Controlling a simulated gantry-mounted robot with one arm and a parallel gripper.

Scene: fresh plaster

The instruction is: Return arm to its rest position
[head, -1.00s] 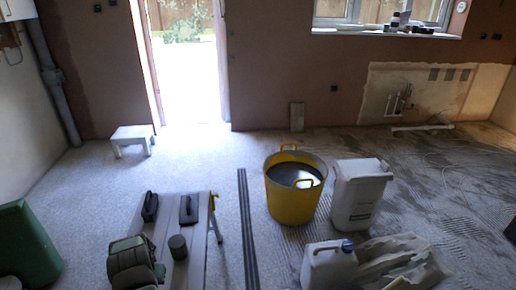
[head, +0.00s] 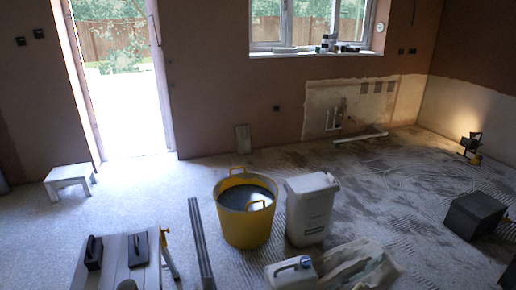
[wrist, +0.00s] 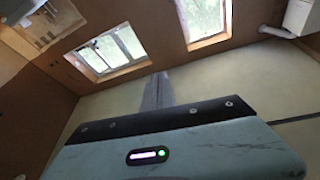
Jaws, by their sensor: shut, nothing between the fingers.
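My gripper (wrist: 160,77) shows in the wrist view. Its grey fingers are together, with nothing seen between them, beyond a pale hand body with a dark edge and a small green light. The fingers point across the room, towards the wall with the window and door, and nothing seen touches them. My arm and gripper are not seen in the head view.
A yellow tub (head: 247,229), a white container (head: 310,212) and a jerrycan (head: 291,274) stand mid-floor. A bench (head: 135,253) with trowels is at lower left, a white step stool (head: 69,179) behind it. A dark box (head: 473,214) is at right. Floor before the doorway is clear.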

